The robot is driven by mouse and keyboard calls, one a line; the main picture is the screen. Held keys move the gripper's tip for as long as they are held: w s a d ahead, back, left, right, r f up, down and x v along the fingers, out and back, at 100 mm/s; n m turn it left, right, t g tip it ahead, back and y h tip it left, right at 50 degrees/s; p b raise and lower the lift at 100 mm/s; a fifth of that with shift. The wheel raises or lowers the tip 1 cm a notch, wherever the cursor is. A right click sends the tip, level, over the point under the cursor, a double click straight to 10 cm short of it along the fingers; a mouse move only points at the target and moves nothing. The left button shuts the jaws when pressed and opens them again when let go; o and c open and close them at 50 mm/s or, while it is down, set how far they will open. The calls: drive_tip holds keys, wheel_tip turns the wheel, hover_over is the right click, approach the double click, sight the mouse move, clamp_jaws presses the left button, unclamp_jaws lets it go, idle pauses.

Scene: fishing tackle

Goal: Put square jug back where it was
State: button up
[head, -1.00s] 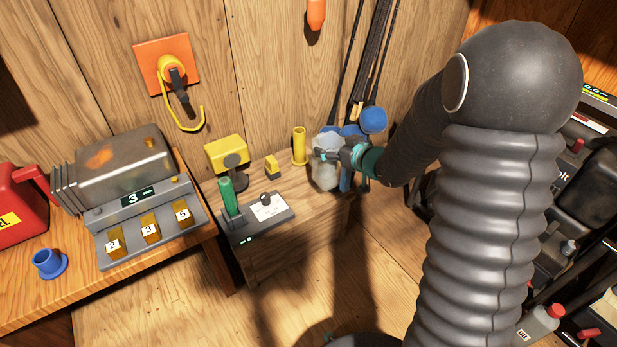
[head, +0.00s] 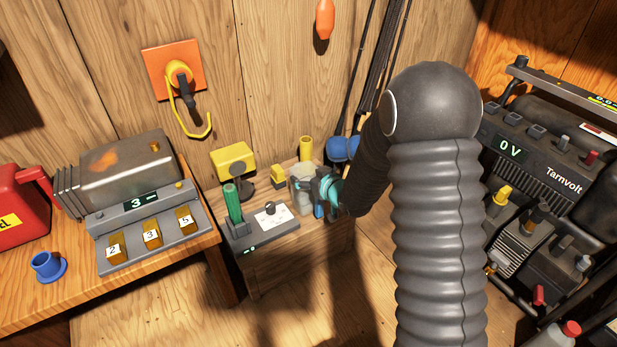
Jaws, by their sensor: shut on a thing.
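The square jug (head: 301,187) is pale and translucent. In the head view it is above or on the right part of the small wooden cabinet (head: 300,264), behind the grey control box. My gripper (head: 315,190), with teal parts, is shut on the jug from its right side. The gripper and arm hide part of the jug. I cannot tell whether the jug's base touches the cabinet top.
A grey control box (head: 262,231) with a green handle, a yellow lamp-like thing (head: 233,160), a small yellow block (head: 278,173) and a yellow tube (head: 306,149) crowd the cabinet. Rods with blue parts (head: 342,148) stand behind. The Tarnvolt unit (head: 540,160) is at right.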

drive_tip(key=shift+f, duration=0.1)
drive_tip(key=o, duration=1.8)
drive_tip(key=shift+c, duration=0.2)
